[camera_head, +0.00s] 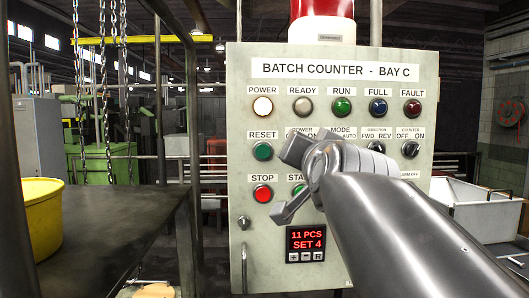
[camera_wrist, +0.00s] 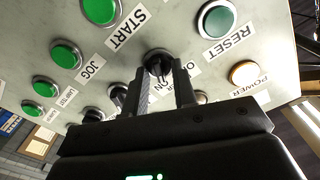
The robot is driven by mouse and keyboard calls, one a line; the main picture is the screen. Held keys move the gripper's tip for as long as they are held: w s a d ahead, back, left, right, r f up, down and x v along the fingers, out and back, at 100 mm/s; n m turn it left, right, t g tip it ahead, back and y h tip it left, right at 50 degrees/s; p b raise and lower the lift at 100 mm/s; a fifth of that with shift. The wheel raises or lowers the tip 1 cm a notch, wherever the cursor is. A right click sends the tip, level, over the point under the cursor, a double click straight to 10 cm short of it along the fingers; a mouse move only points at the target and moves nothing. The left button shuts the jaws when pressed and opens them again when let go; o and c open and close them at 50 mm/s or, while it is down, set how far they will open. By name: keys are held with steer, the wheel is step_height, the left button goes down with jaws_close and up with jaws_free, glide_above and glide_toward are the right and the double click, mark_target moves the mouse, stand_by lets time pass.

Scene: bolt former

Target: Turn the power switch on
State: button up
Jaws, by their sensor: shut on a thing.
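The grey control panel (camera_head: 334,90) headed "BATCH COUNTER - BAY C" stands upright in front of me. The power switch (camera_wrist: 158,61) is a black rotary knob on it, in the upper middle of the wrist view. My gripper (camera_wrist: 161,72) has a finger on each side of the knob and is shut on it. In the head view my gripper and arm cover the switch and part of its OFF/ON label. The knob's exact pointing is hard to tell. The POWER lamp (camera_head: 263,106) glows white in the head view and also looks lit in the wrist view (camera_wrist: 243,73).
The green RESET button (camera_head: 262,151) and red STOP button (camera_head: 262,193) are left of my gripper. The direction knob (camera_head: 377,145) and counter knob (camera_head: 410,149) are to its right. A red display (camera_head: 306,239) reads "11 PCS SET 4". A yellow tub (camera_head: 38,215) is at far left.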

steer(key=shift+m, duration=0.5)
steer(key=o, duration=1)
steer(key=s, duration=1)
steer(key=shift+s, duration=0.4)
steer(key=s+d+f+n+g, duration=0.1)
steer(key=f+g, duration=0.3)
steer(key=f, duration=0.8)
steer(key=s+d+f+n+g, duration=0.1)
steer(key=s+f+n+g, duration=0.2)
steer(key=f, duration=1)
steer(key=s+d+f+n+g, duration=0.2)
steer(key=f+g, duration=0.3)
steer(key=f, duration=0.7)
steer(key=shift+s+f, duration=0.25)
